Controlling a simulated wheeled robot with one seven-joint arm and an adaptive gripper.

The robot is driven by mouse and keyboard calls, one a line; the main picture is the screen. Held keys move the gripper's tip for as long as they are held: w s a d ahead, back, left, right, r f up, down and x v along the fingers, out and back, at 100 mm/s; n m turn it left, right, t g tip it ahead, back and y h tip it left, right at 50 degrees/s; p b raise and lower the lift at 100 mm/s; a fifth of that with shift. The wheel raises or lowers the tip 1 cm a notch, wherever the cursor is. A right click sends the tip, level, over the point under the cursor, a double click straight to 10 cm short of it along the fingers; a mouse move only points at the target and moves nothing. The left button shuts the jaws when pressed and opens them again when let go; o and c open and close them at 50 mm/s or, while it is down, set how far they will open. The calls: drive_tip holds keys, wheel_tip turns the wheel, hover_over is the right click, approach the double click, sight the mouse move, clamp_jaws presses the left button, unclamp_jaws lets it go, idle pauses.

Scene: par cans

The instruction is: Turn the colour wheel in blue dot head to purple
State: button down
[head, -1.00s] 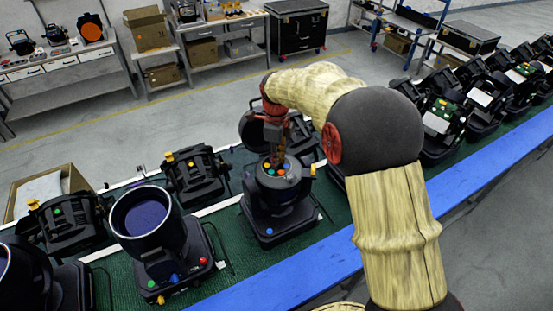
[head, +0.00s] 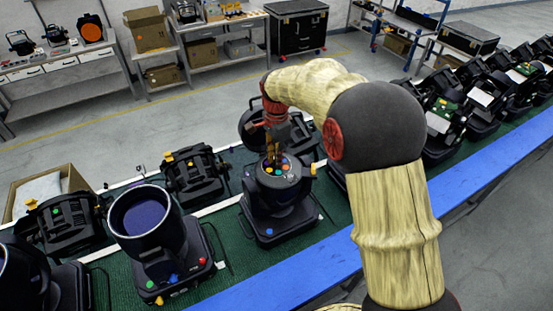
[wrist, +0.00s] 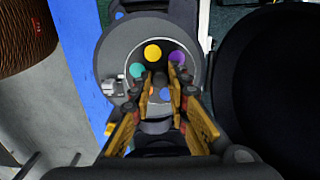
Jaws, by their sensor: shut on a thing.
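The colour wheel (head: 292,176) sits in the open top of a black lamp head on the conveyor, and my gripper (head: 274,160) reaches down onto it from above. In the wrist view the wheel (wrist: 183,84) shows yellow, purple, teal and blue dots around its middle. The yellow dot (wrist: 152,52) is at the top and the purple dot (wrist: 177,58) is upper right. My gripper (wrist: 160,82) is shut on the small hub at the wheel's centre, its fingers hiding part of the wheel.
A lamp with a wide barrel (head: 145,215) stands to the left, with red and blue knobs on its base. Another black lamp (head: 194,177) stands behind. A blue rail (head: 280,287) edges the green conveyor. Several more lamps line the belt at right.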

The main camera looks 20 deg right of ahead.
drive_tip(key=n, duration=0.7)
drive_tip(key=shift+w+r, duration=0.1)
drive_tip(key=n, duration=0.4)
drive_tip(key=shift+b, duration=0.3)
drive_tip(key=n, duration=0.3)
drive_tip(key=shift+n, duration=0.3)
drive_tip(key=n, duration=1.2)
drive_tip(key=shift+n, duration=0.3)
drive_tip(key=c, duration=1.7)
unclamp_jaws()
